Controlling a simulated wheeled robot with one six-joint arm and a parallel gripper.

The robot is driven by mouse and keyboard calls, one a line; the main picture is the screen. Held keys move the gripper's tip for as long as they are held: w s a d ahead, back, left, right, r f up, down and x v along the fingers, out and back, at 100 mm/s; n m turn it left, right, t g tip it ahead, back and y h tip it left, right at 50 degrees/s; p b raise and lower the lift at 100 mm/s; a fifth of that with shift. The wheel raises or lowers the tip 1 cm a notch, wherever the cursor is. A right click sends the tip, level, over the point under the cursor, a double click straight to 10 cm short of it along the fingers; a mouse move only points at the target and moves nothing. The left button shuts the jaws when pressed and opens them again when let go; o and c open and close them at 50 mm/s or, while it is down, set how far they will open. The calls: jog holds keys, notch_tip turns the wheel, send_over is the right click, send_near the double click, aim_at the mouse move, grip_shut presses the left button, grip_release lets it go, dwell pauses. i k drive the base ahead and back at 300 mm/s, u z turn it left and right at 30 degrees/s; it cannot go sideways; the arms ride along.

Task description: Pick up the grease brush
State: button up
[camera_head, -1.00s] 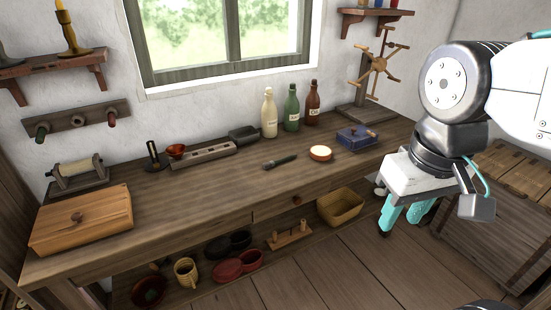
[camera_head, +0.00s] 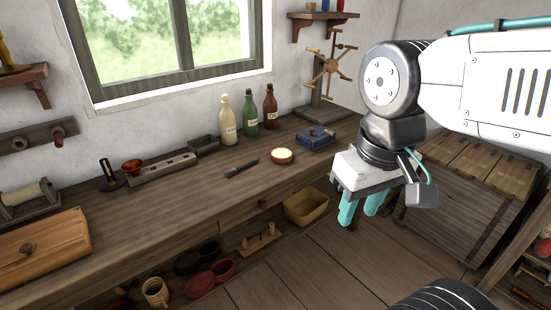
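The grease brush looks to be the dark, slim tool (camera_head: 241,168) lying on the wooden workbench (camera_head: 190,208), left of a small round pale-topped dish (camera_head: 281,156). My gripper (camera_head: 359,208) hangs in the air to the right of the brush, in front of the bench's right part, with its teal fingers pointing down. The fingers are apart with nothing between them. Nothing covers the brush.
Three bottles (camera_head: 249,115) stand behind the brush by the window. A blue box (camera_head: 316,137) sits right of the dish. A scoop (camera_head: 203,145) and a long holed block (camera_head: 162,167) lie to the left. A wooden chest (camera_head: 450,200) stands at right.

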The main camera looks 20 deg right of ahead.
aim_at(228, 173)
jog(key=u, duration=0.05)
jog(key=i, duration=1.25)
jog(key=z, duration=0.7)
